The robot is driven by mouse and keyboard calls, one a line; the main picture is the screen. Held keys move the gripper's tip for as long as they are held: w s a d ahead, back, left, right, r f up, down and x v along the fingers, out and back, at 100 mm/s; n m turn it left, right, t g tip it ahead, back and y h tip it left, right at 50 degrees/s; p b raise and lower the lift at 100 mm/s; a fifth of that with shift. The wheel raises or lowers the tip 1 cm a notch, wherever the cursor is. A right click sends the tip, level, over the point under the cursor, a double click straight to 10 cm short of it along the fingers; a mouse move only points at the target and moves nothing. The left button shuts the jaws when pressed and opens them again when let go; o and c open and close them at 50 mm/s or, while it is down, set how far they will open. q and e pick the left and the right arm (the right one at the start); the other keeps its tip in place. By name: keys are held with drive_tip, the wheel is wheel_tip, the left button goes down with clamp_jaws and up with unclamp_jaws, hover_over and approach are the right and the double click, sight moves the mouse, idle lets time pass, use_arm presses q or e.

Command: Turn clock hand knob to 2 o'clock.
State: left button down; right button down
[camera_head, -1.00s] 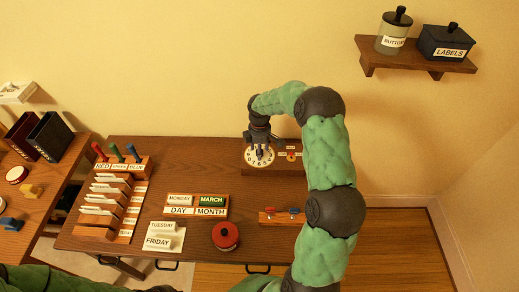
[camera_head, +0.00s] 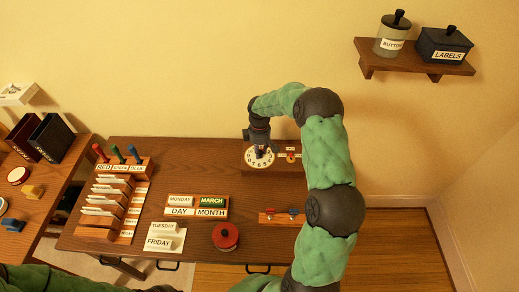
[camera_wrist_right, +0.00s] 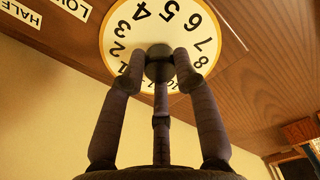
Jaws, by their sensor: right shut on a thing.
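The clock dial (camera_head: 250,164), a round cream face with black numbers, is set on a wooden block at the back of the desk. It fills the top of the right wrist view (camera_wrist_right: 165,32), with 2 to 8 readable and the rest partly covered. My right gripper (camera_head: 260,151) is over the dial centre. In the right wrist view its dark fingers (camera_wrist_right: 160,68) are closed around the dark round knob (camera_wrist_right: 159,52) at the dial's middle. The clock hand cannot be made out, so where it points cannot be told. My left gripper is out of view.
Beside the dial, the block carries small labels and a red knob (camera_head: 291,156). A red round-topped object (camera_head: 225,236), DAY and MONTH holder (camera_head: 196,212) and card rack (camera_head: 130,207) stand on the desk (camera_head: 200,152). A wall shelf (camera_head: 414,60) is at upper right.

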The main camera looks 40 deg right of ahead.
drive_tip(key=m, duration=0.4)
drive_tip(key=shift+m, duration=0.3)
drive_tip(key=shift+m+p, duration=0.35)
drive_tip(key=shift+m, duration=1.35)
drive_tip(key=c, duration=1)
unclamp_jaws()
drive_tip(key=shift+o, duration=0.2)
wheel_tip(320, 180, up, 12)
